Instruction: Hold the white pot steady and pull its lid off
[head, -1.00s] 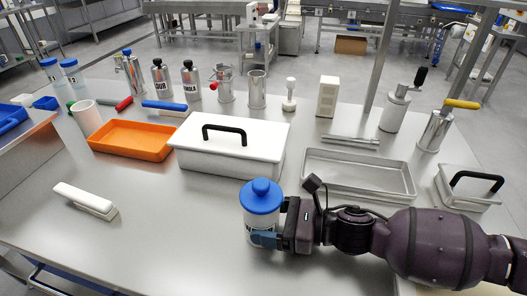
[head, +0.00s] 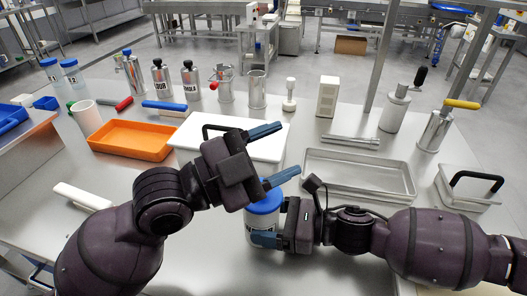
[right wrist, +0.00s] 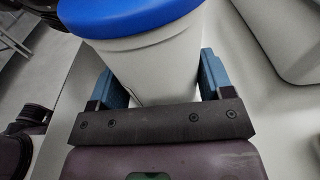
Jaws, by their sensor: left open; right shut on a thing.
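The white pot (head: 262,221) stands upright near the front middle of the steel table, its blue lid (head: 264,204) on top. My right gripper (head: 262,239) is shut on the pot's body from the right. In the right wrist view its blue fingers (right wrist: 160,80) lie on either side of the white wall, below the lid (right wrist: 130,18). My left gripper (head: 290,148) is open and empty. It hangs above and behind the lid, its fingers pointing right, and hides the lid's knob in the head view. The pot's dark label is partly covered.
A white block (head: 82,196) lies at left.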

